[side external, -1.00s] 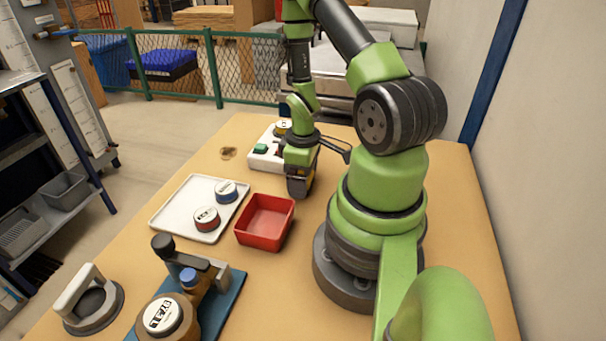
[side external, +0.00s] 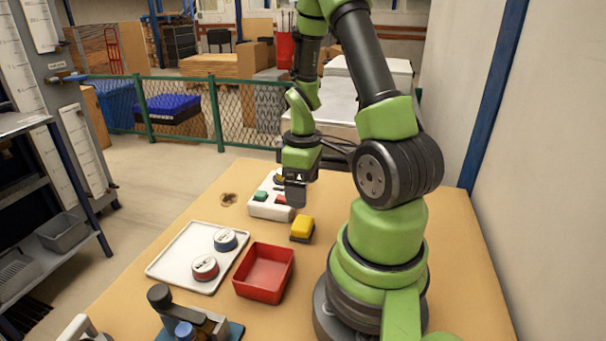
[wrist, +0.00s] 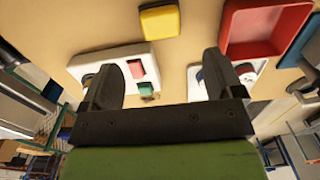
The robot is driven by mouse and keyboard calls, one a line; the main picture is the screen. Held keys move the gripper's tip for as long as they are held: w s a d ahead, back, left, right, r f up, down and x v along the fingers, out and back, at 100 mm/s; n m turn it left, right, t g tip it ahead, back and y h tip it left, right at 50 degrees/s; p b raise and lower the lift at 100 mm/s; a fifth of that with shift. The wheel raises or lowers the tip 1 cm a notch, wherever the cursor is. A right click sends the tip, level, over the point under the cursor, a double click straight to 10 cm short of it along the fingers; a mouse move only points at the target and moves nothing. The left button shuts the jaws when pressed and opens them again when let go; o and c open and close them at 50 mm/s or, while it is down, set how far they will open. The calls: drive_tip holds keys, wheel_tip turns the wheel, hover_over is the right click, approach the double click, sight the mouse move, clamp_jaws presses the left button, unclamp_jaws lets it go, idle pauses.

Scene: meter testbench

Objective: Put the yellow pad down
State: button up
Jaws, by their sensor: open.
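The yellow pad (side external: 302,229), a small yellow block with a dark base, rests on the table behind the red bin. It also shows in the wrist view (wrist: 159,20), beyond my fingers and apart from them. My gripper (side external: 296,194) is above the table, higher than the pad and slightly behind it, in front of the white button box. In the wrist view its two dark fingers (wrist: 168,75) are wide apart with nothing between them.
The white box (side external: 268,208) with green and red buttons stands close to my gripper. A red bin (side external: 264,272) and a white tray (side external: 185,258) with two round meters lie nearer the camera. A blue-based fixture (side external: 237,331) is at the front. Bare table surrounds the pad.

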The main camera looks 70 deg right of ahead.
drive_tip(key=w+a+r+m+t, duration=0.1)
drive_tip(key=w+a+r+t, duration=0.1)
drive_tip(key=a+r, duration=0.4)
drive_tip(key=w+a+r+m+t, duration=0.1)
drive_tip(key=w+a+r+t, duration=0.15)
drive_tip(key=r, duration=0.55)
drive_tip(key=s+a+r+m+t+y, duration=0.1)
drive_tip(key=s+a+r, duration=0.1)
drive_tip(key=a, duration=0.3)
drive_tip(key=s+a+r+m+t+y, duration=0.1)
drive_tip(key=s+a+r, duration=0.2)
drive_tip(key=a+r, duration=0.1)
drive_tip(key=shift+s+a+r+t, duration=0.3)
drive_tip(key=shift+a+r+t, duration=0.1)
drive_tip(key=shift+a, duration=0.5)
drive_tip(key=shift+o, duration=0.5)
drive_tip(key=shift+d, duration=0.1)
